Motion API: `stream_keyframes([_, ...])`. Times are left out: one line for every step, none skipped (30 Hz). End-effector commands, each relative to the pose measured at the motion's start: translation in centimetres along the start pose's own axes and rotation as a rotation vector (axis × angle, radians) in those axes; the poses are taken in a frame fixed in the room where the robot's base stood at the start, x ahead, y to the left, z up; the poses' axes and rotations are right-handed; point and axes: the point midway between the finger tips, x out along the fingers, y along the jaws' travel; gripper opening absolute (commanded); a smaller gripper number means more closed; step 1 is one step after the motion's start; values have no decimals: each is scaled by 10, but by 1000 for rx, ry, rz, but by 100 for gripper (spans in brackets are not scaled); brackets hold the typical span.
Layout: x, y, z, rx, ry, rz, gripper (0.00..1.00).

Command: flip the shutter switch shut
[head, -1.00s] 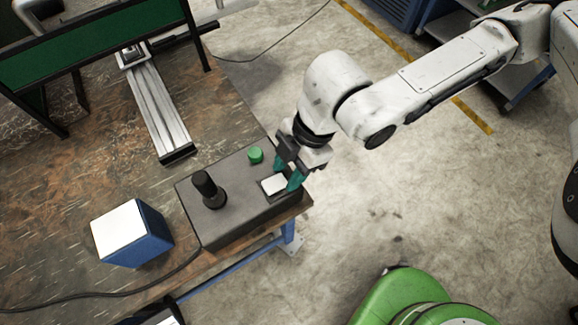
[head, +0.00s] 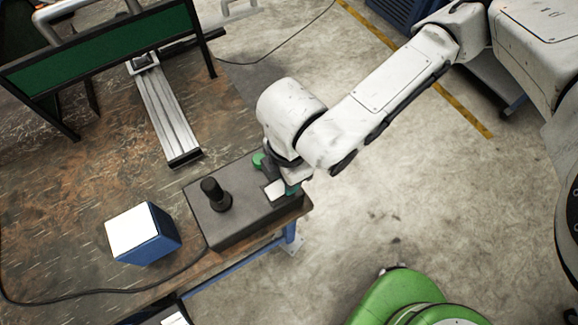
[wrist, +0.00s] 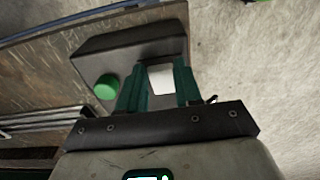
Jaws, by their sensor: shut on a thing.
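The white switch (head: 274,189) sits on top of a dark grey control box (head: 238,229), near its right end. In the wrist view, the white switch (wrist: 161,81) lies between the two teal fingers of my gripper (wrist: 157,71). In the head view, my gripper (head: 283,188) is low over the box, mostly hidden under my wrist. It is shut on the white switch. Part of the switch is hidden, so its exact tilt cannot be told.
A green button (head: 258,160) is close beside my gripper. A black joystick (head: 213,193) stands upright on the box. A blue cube with a white top (head: 152,238) stands to the left. A metal rail (head: 168,115) and a green-panelled frame (head: 105,55) are behind.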

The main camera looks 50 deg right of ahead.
Motion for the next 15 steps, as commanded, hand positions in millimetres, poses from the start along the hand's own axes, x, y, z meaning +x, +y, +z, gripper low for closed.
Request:
stream_keyframes([-2,0,-2,-2,-22,-1,4])
stream_keyframes([-2,0,-2,-1,-32,-1,4])
stream_keyframes([-2,0,-2,0,-43,0,4])
stream_keyframes([-2,0,-2,0,-49,0,4])
stream_keyframes([-1,0,-2,1,-53,1,4])
stream_keyframes([-1,0,-2,1,-56,1,4])
stream_keyframes([-1,0,-2,1,-57,1,4])
stream_keyframes([0,0,-2,1,-57,1,4])
stream_keyframes([0,0,-2,1,-57,1,4])
stream_keyframes([0,0,-2,1,-57,1,4])
stream_keyframes([0,0,-2,1,-56,1,4])
stream_keyframes([0,0,-2,1,-56,1,4])
stream_keyframes([0,0,-2,1,-56,1,4])
stream_keyframes([0,0,-2,1,-56,1,4])
stream_keyframes([0,0,-2,1,-56,1,37])
